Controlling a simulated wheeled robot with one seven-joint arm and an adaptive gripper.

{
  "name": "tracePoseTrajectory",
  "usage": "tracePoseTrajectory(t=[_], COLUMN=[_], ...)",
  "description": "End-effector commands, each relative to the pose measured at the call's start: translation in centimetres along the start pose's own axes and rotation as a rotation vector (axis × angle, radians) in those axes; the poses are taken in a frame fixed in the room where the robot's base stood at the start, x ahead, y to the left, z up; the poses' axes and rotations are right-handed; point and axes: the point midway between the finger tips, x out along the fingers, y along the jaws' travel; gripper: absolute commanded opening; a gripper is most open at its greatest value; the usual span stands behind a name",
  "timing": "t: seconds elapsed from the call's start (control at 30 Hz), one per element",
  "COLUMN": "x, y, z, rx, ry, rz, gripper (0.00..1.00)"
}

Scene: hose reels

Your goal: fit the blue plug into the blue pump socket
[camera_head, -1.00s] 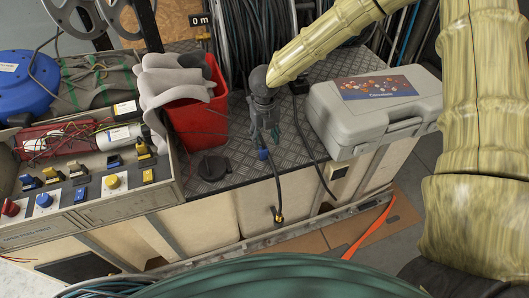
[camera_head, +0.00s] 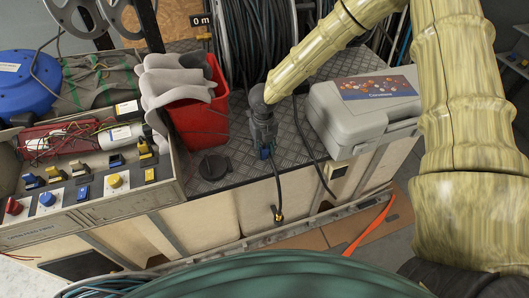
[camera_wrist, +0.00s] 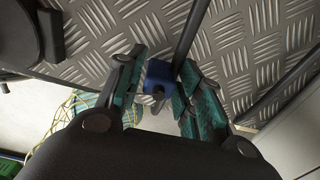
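The blue plug (camera_head: 264,154) is at the front edge of the metal deck, with a dark cable running down from it. My gripper (camera_head: 263,147) points down at it. In the wrist view the plug (camera_wrist: 157,77) sits between the two teal-padded fingers (camera_wrist: 161,75), close to both; I cannot tell whether they press on it. The panel at left carries a round blue fitting (camera_head: 46,199) on a white plate and a blue rectangular fitting (camera_head: 82,193). I cannot tell which is the pump socket.
A red bucket (camera_head: 205,120) with grey gloves and a dark round cap (camera_head: 213,167) stand left of my gripper. A grey case (camera_head: 360,110) stands right. A hose reel (camera_head: 250,45) is behind. Bare deck (camera_head: 240,165) shows between cap and plug.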

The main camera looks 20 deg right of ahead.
Motion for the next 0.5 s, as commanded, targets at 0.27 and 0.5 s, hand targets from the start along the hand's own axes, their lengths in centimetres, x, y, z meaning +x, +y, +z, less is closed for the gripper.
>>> tracePoseTrajectory(t=[0.27,0.5], x=[-0.02,-0.32], y=[-0.02,-0.02], z=[-0.01,0.01], rx=[0.001,0.001], ry=[0.000,0.000], rz=[0.000,0.001], gripper=[0.00,0.00])
